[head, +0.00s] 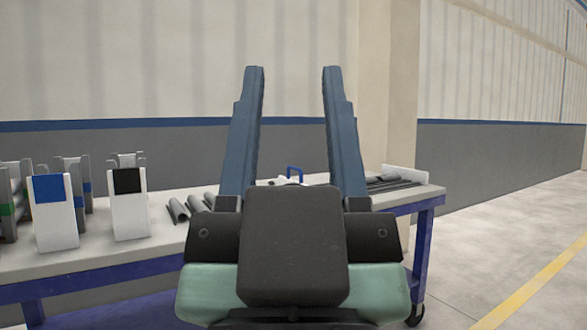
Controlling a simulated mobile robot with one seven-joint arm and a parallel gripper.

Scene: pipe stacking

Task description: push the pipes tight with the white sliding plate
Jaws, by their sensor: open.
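My gripper (294,72) is raised in front of the table with its two long blue fingers wide apart and nothing between the tips. Behind it, a small white piece with a blue handle (294,170) shows between the fingers; it may be the white sliding plate, but my gripper's body hides most of it. Grey pipes (385,186) lie on the table right of the gripper, beside a low white upright plate (406,174) at the table's right end. More short grey pipes (178,209) lie left of the gripper. Whether the pipes touch is too small to tell.
The white-topped table (95,258) has a blue frame. On its left stand a white holder with a blue panel (54,212), one with a black panel (129,203), and grey racks (75,180) behind. A wall is behind the table; the floor (500,260) at right is clear.

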